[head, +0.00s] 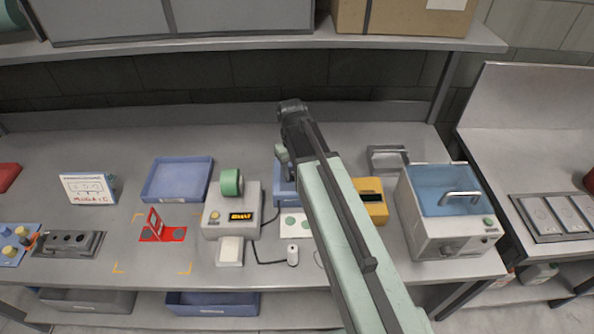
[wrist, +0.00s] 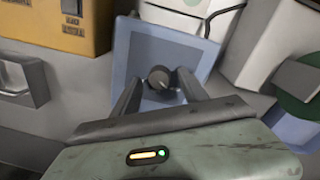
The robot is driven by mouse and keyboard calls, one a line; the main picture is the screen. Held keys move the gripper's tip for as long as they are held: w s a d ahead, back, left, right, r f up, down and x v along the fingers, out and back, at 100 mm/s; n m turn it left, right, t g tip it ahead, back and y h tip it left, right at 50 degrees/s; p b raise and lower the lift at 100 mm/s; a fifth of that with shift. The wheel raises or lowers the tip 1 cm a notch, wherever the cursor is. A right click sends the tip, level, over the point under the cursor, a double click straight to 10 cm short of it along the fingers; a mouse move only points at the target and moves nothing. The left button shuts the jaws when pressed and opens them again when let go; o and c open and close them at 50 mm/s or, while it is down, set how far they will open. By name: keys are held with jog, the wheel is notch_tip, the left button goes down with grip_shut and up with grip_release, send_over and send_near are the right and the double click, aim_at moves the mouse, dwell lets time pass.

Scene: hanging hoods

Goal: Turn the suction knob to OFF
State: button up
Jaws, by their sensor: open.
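The suction knob (wrist: 159,78) is a small dark round knob on a light-blue panel (wrist: 135,50) in the wrist view. My gripper (wrist: 159,86) is open, with one dark finger on each side of the knob. Whether the fingers touch the knob I cannot tell. No OFF marking can be read, and the knob's setting is unclear. In the head view my gripper (head: 283,154) is above the blue unit (head: 284,188), which is partly hidden by my arm; the knob is hidden there.
Beside the blue unit stand a yellow box (head: 372,201) and a white device with a green roll (head: 231,184). A grey bracket (head: 387,158) and a blue-lidded machine (head: 444,192) are to the right. A blue tray (head: 153,190) is at left. A shelf (head: 260,43) overhangs the bench.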

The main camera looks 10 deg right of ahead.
aim_at(294, 174)
jog(key=r+p, duration=0.3)
jog(key=r, duration=0.1)
jog(key=r+p, duration=0.3)
jog(key=p, duration=0.1)
jog(key=shift+a+r, duration=0.2)
jog(key=shift+r, duration=0.15)
jog(key=shift+f, duration=0.15)
jog(key=f+b, duration=0.2)
jog(key=s+d+f+b, duration=0.1)
jog(key=shift+m, duration=0.3)
jog(key=s+f+b, duration=0.2)
jog(key=s, duration=0.1)
jog(key=shift+s+d+f+b, duration=0.2)
jog(key=shift+d+f+b, duration=0.05)
jog(key=shift+d+b, duration=0.1)
jog(key=s+m, duration=0.1)
jog(key=s, duration=0.1)
jog(key=s+m, duration=0.1)
jog(key=s, duration=0.2)
jog(key=shift+f+m+y, duration=0.15)
jog(key=shift+m+y, duration=0.15)
